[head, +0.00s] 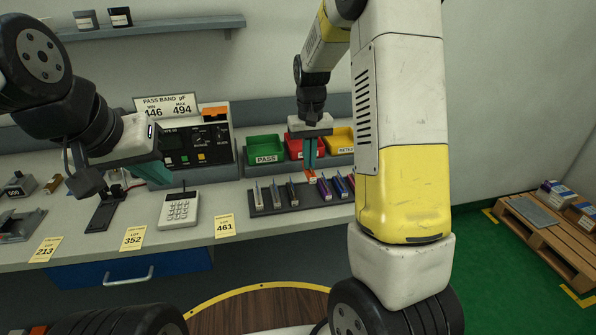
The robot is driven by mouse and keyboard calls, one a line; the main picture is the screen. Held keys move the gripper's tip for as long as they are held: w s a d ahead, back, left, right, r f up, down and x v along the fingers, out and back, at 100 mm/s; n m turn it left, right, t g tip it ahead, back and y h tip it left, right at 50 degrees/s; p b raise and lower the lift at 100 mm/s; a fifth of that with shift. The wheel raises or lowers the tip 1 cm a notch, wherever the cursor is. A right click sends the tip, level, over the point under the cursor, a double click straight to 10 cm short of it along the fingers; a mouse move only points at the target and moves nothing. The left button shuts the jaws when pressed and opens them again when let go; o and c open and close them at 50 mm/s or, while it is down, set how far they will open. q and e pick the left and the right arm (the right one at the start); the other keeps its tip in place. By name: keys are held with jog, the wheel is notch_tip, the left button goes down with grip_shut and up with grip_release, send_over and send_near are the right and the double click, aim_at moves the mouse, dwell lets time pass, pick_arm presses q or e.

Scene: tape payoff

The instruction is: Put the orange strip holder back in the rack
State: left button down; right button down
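The orange strip holder (310,176) is small in the head view, at the lower end of my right gripper's teal fingers. My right gripper (310,166) points down over the rack and appears shut on the holder's top. The rack (293,206) is a dark tray on the bench holding several upright strip holders, with a gap below the orange one. I cannot tell whether the orange holder's lower end is inside a slot. My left gripper (155,176) hangs over the bench between the black fixture and the calculator; its fingertips are partly hidden.
A green PASS bin (265,149), a red bin (295,146) and a yellow bin (340,140) stand behind the rack. A calculator (179,209), a black fixture (104,211) and a meter (200,146) are to the left. Yellow lot cards (224,226) line the front edge.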

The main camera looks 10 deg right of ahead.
jog(key=shift+f, duration=3.55)
jog(key=shift+f, duration=0.2)
jog(key=c, duration=1.6)
grip_release()
jog(key=shift+c, duration=0.2)
